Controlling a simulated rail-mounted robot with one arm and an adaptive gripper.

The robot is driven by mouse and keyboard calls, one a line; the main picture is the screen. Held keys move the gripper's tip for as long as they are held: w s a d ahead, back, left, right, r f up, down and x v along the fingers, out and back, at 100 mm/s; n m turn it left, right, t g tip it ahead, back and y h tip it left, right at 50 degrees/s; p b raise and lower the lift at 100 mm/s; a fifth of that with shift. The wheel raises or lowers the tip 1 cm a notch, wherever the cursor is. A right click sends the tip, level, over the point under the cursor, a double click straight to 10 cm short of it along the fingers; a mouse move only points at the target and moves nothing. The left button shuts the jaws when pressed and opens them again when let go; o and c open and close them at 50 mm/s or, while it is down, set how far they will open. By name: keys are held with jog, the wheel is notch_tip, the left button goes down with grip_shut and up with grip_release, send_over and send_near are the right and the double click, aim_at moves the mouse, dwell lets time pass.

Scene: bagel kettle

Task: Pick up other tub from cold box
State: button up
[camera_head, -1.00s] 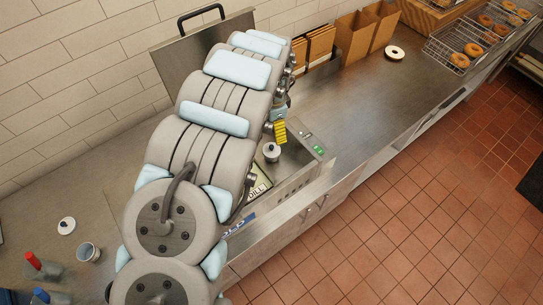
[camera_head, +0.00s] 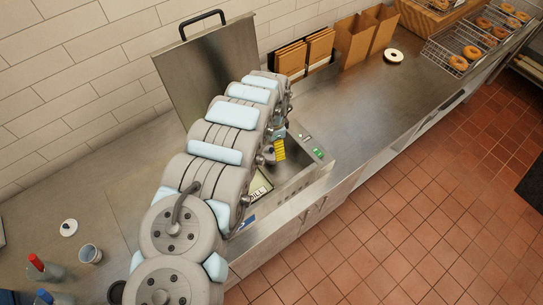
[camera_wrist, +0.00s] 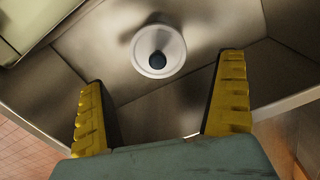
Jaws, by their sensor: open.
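The tub lies beyond the fingertips, near the middle of the gap. In the head view my gripper (camera_head: 279,150) is over the open cold box (camera_head: 300,178), and my arm hides most of its inside. The tub is mostly hidden there. A pale panel marked DILL (camera_head: 260,188) shows beside my arm.
The raised metal lid (camera_head: 205,75) stands behind the box. Paper bags (camera_head: 355,40) and bagel racks (camera_head: 465,45) are at right. The counter between is largely clear.

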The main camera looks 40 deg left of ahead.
aim_at(273, 152)
jog(key=shift+f, duration=0.3)
jog(key=shift+d+f+p, duration=0.1)
jog(key=shift+f+p, duration=0.3)
jog(key=shift+f, duration=2.1)
jog(key=c, duration=1.3)
